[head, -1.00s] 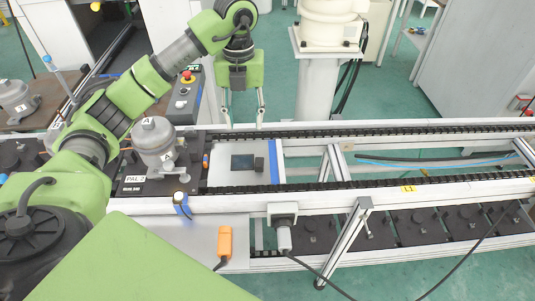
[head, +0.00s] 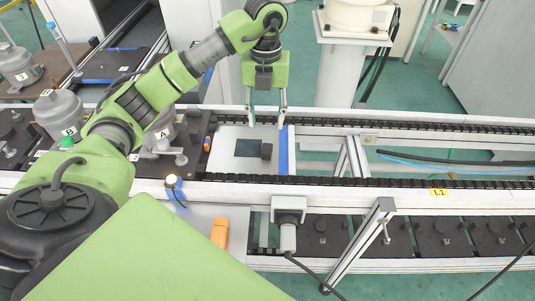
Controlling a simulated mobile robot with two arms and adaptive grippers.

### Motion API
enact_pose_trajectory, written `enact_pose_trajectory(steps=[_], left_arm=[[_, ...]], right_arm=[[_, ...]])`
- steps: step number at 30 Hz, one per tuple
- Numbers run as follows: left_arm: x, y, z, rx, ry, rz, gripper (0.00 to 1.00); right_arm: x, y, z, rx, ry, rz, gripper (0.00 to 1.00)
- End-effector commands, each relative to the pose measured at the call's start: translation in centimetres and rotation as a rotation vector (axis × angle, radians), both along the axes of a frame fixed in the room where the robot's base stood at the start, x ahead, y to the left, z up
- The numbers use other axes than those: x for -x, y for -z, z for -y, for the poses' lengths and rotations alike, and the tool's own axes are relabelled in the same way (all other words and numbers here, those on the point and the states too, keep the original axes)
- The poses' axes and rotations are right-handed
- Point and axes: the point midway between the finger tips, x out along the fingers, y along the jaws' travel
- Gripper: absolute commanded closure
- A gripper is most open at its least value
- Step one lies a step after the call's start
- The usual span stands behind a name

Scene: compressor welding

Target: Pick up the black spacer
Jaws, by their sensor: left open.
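A small black block, which looks like the black spacer (head: 266,151), stands on a light plate (head: 228,172) on the conveyor. It touches or nearly touches the right edge of a flat dark square (head: 247,147). My left gripper (head: 267,119) hangs pointing down over the far side of the conveyor, behind and above the block. Its two fingers are apart and nothing is between them. The block is fully in sight, apart from the gripper. My right gripper is not in view.
A blue strip (head: 284,150) edges the plate on the right. Compressor A (head: 165,138) stands left of the plate, partly behind my left arm. A grey connector box (head: 288,209) and an orange device (head: 220,234) are in front. The conveyor frame is open to the right.

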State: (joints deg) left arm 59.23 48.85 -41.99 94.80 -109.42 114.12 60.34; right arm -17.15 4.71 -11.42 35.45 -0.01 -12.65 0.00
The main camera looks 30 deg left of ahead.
Motion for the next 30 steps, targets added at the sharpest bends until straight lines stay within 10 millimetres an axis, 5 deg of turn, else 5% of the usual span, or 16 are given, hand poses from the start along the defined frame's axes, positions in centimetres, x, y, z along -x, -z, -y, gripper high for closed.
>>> enact_pose_trajectory(steps=[9,30], left_arm=[[0.1,5.7,0.0,0.0,-0.001,-0.003,0.6],[-0.4,12.1,0.0,0.0,0.0,0.001,0.6]], right_arm=[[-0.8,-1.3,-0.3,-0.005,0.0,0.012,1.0],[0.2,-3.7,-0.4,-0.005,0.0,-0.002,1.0]])
